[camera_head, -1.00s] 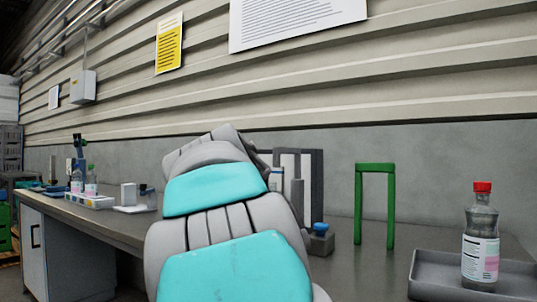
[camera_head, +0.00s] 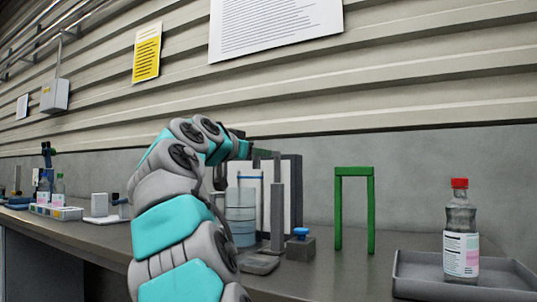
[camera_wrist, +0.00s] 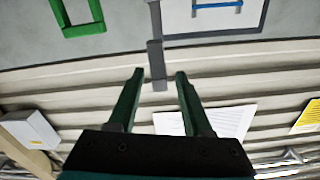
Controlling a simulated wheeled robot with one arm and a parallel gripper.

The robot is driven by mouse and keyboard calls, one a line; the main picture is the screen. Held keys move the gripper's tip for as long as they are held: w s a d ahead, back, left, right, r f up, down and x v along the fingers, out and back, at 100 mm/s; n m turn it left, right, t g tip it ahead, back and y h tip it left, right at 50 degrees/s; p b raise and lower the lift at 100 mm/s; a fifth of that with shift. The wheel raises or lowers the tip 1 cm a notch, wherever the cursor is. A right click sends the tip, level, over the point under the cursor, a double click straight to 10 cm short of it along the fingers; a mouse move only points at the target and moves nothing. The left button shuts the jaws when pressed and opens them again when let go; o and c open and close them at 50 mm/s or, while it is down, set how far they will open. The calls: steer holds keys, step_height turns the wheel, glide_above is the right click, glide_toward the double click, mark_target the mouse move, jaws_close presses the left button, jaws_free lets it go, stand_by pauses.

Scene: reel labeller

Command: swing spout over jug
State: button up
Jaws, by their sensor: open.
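My gripper (camera_head: 243,146) is at the end of my raised arm in the head view, near the top of a grey post (camera_head: 277,205). A grey spout arm (camera_head: 265,155) shows at the post's top, partly hidden by my gripper. In the wrist view my gripper (camera_wrist: 157,88) is open. The end of a grey bar (camera_wrist: 156,62), seemingly the spout, lies in the gap between its fingers, with space on both sides. A clear, bluish jug (camera_head: 240,220) stands left of the post, partly behind my arm. I cannot tell whether the spout is over it.
A white panel with a dark frame (camera_head: 297,190) stands behind the post. A blue knob on a grey block (camera_head: 300,234) is to its right. A green frame (camera_head: 354,172) and a red-capped bottle (camera_head: 461,225) in a grey tray (camera_head: 410,283) are further right.

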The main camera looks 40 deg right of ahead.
steer(key=p+x, duration=0.1)
steer(key=x, duration=0.5)
steer(key=shift+d+f, duration=0.1)
steer(key=shift+d, duration=0.3)
jaws_close()
stand_by(1.1)
